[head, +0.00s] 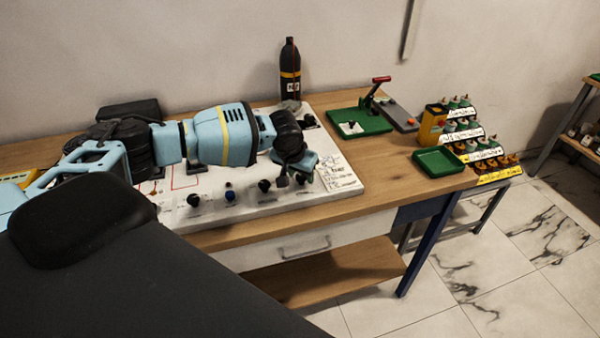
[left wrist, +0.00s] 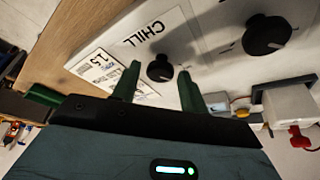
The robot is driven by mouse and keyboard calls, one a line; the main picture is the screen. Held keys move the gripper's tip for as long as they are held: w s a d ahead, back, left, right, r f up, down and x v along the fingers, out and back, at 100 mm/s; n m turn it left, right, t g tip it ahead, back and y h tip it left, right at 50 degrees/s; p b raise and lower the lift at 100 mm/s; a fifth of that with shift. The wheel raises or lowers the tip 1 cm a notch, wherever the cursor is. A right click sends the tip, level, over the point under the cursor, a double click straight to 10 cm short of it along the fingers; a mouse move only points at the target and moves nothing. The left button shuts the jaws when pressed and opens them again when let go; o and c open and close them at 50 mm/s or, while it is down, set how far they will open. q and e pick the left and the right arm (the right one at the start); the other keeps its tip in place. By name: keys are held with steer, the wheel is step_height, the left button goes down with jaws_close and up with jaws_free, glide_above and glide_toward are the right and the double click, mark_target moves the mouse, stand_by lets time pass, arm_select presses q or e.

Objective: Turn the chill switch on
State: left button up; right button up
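The chill switch is a small black knob (left wrist: 160,68) beside a white "CHILL" label (left wrist: 146,31) in the left wrist view. In the head view it appears to be the knob (head: 300,179) at the right end of the front row on the white panel (head: 325,200). My left gripper (left wrist: 158,87) is open, its two green fingers apart on either side of the knob's near end. I cannot tell whether they touch it. In the head view my left gripper (head: 287,174) points down at the panel's right front, partly hidden by its wrist. My right gripper is not in view.
A second, larger-looking black knob (left wrist: 268,35) stands beside the chill knob. A printed card (head: 338,175) lies at the panel's right edge. A dark bottle (head: 290,72) stands behind. A green tray (head: 440,162) and bottle rack (head: 475,140) are farther right.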

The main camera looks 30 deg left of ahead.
arm_select(q)
steer(key=c, duration=0.7)
